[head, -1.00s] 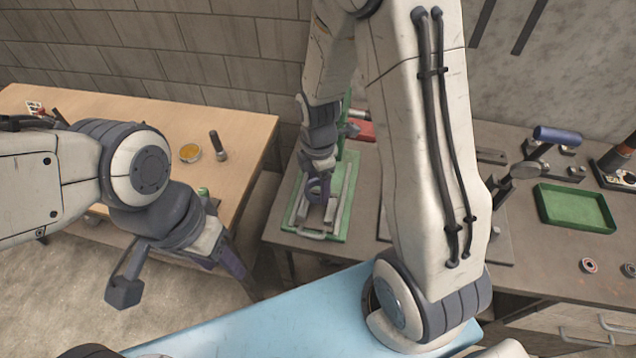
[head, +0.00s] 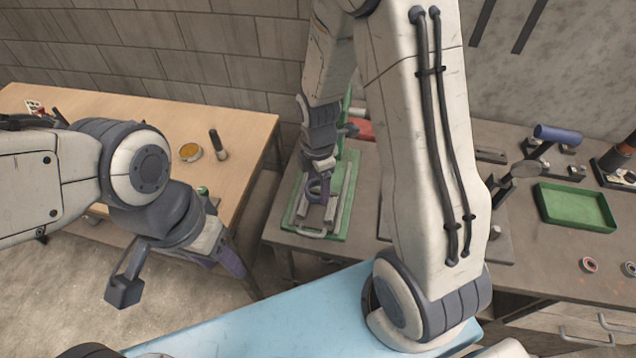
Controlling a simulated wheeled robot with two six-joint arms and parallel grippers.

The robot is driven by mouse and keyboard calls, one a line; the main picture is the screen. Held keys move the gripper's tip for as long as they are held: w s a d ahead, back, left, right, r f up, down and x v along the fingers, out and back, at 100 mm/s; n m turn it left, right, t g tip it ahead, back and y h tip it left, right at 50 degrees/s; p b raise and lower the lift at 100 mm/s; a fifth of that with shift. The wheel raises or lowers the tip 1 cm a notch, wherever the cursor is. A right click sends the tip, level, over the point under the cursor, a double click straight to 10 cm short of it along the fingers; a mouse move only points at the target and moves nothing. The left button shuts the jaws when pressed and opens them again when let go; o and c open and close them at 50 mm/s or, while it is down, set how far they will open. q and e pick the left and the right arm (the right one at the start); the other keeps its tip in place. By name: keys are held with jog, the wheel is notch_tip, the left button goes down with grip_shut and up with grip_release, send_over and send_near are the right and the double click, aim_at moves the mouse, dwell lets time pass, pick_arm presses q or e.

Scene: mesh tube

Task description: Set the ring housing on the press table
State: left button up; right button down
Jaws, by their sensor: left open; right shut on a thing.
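The ring housing (head: 319,190) is a small dark blue-purple ring at the tip of my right gripper (head: 319,178). That gripper points down and is shut on the ring. The ring is over the middle of the press table, between grey rails (head: 344,190) on a green base (head: 335,228). I cannot tell whether the ring touches the table under it. My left gripper (head: 232,264) is open, low at the left between the wooden table and the blue surface, well away from the ring.
The grey bench holds a green tray (head: 575,208), small bearings (head: 589,265) and a blue-handled tool (head: 557,134) at right. My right arm hides the bench middle.

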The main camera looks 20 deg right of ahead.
jog(key=shift+f+b, duration=1.8)
jog(key=shift+f, duration=0.7)
dwell(1.6)
jog(key=shift+r, duration=0.15)
jog(key=shift+p, duration=0.4)
dwell(0.6)
grip_release()
dwell(0.3)
